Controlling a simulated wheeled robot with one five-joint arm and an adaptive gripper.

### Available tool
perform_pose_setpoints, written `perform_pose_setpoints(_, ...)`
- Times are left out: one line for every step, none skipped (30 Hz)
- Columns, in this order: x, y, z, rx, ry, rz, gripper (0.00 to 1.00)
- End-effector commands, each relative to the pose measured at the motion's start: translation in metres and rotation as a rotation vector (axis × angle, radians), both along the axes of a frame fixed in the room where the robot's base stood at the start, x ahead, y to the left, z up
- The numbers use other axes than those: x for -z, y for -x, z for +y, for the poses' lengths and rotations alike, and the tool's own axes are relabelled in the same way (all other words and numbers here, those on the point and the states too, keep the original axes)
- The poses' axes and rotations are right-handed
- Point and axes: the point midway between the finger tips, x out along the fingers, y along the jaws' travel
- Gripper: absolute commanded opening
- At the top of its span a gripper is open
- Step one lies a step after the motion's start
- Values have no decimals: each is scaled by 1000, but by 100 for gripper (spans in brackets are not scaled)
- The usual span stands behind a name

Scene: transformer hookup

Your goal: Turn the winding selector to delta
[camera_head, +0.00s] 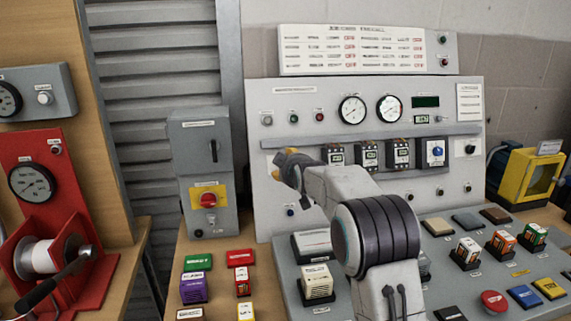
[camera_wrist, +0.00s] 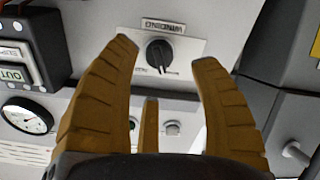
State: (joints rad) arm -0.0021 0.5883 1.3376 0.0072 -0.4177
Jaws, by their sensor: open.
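The winding selector is a black rotary knob (camera_wrist: 160,55) on a pale plate (camera_wrist: 187,47) labelled WINDING, which appears upside down in the wrist view. Small marks flank the knob, too blurred to read, and I cannot tell its setting for sure. My gripper (camera_wrist: 163,44) is open, with yellow-brown fingers on both sides of the knob in that view and a third finger below it. Contact with the knob is not visible. In the head view my gripper (camera_head: 287,165) is in front of the left part of the grey panel (camera_head: 277,88), and the selector is hidden there.
A row of modules (camera_head: 370,155) sits right of my gripper, below two gauges (camera_head: 352,110). One module (camera_wrist: 20,55) and a gauge (camera_wrist: 27,115) also show in the wrist view. A grey box with a red emergency knob (camera_head: 208,200) stands left. Blocks cover the sloped console below.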

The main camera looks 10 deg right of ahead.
Motion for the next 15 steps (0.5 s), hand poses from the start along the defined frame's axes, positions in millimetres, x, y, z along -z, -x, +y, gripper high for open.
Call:
perform_pose_setpoints(0,-6,0,0,0,1,57)
perform_pose_setpoints(1,-9,0,0,0,1,57)
perform_pose_setpoints(3,-13,0,1,-1,1,57)
perform_pose_setpoints(4,-16,0,1,-1,1,57)
perform_pose_setpoints(6,-19,0,1,-1,1,57)
perform_pose_setpoints(7,-22,0,0,-1,0,57)
perform_pose_setpoints(8,-24,0,0,-1,0,57)
perform_pose_setpoints(9,-27,0,0,-1,0,57)
perform_pose_setpoints(10,-29,0,0,-1,0,57)
perform_pose_setpoints(11,-31,0,1,-1,0,57)
perform_pose_setpoints(11,-33,0,1,-1,-1,57)
perform_pose_setpoints(12,-34,0,1,-1,0,57)
perform_pose_setpoints(13,-36,0,0,-1,0,57)
perform_pose_setpoints(13,-37,0,1,-1,-1,57)
perform_pose_setpoints(13,-38,0,1,-1,-1,57)
